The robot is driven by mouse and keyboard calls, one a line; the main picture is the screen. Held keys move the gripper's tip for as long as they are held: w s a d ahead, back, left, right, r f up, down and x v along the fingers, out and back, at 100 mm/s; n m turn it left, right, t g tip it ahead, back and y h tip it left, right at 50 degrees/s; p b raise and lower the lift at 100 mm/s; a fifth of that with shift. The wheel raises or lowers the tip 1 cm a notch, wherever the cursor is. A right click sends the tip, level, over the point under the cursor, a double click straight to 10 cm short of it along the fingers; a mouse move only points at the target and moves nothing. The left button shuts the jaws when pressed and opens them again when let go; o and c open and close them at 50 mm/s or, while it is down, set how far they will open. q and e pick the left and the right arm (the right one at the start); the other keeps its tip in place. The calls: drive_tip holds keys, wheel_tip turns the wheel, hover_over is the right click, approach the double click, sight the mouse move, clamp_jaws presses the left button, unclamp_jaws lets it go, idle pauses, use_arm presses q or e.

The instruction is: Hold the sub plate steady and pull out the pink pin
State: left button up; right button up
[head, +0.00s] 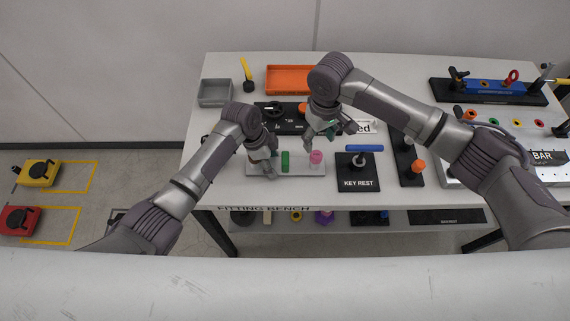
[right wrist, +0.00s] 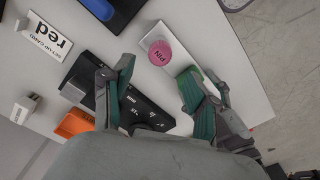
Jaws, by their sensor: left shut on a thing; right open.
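The sub plate (head: 300,170) is a pale grey plate near the front edge of the bench. The pink pin (head: 316,157) stands upright at its right end, and a green pin (head: 285,161) stands left of it. My left gripper (head: 264,167) is shut on the plate's left end; its fingertips are small in view. My right gripper (head: 319,138) is open and empty above and behind the pink pin. In the right wrist view the pink pin's round top (right wrist: 160,54), marked PIN, lies beyond and between the open fingers (right wrist: 160,92), apart from them.
A black key rest (head: 357,173) with a blue bar stands right of the plate. A black board (head: 280,119) lies behind it, with an orange tray (head: 294,79) and grey tray (head: 214,92) further back.

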sight(317, 154)
idle(0.3)
drive_tip(key=shift+f, duration=3.35)
clamp_jaws()
drive_tip(key=shift+r, duration=0.75)
drive_tip(key=shift+r, duration=2.3)
